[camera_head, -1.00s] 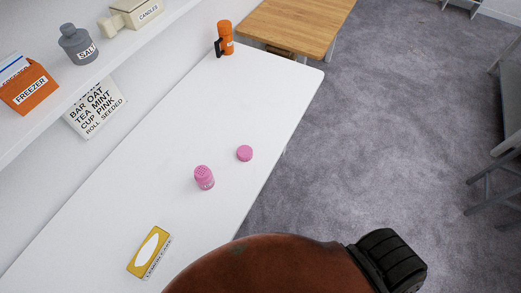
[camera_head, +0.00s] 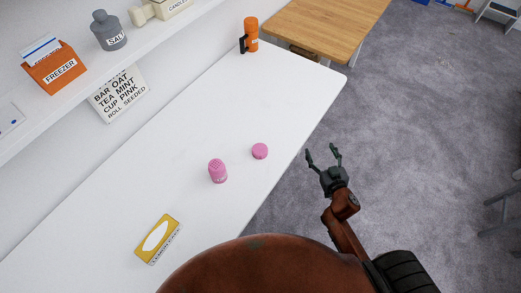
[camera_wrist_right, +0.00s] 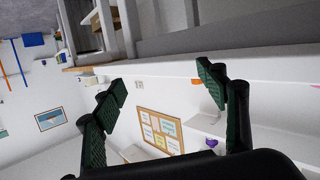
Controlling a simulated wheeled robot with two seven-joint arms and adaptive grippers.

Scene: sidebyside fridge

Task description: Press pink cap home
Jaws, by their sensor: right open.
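The pink cap (camera_head: 260,151) lies on the white counter (camera_head: 200,232), near its right edge. A pink shaker jar (camera_head: 218,171) stands upright on the counter to the left of the cap and a little nearer, apart from it. My right gripper (camera_head: 323,154) is open and empty, out over the floor to the right of the counter edge. In the right wrist view its two fingers (camera_wrist_right: 165,85) are spread with nothing between them. My left gripper is not in view.
A yellow box (camera_head: 158,239) lies at the near end of the counter. An orange flask (camera_head: 250,35) with a black handle stands at the far end. A wall shelf (camera_head: 75,85) holds a grey salt jar (camera_head: 108,31) and an orange freezer box (camera_head: 54,67).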

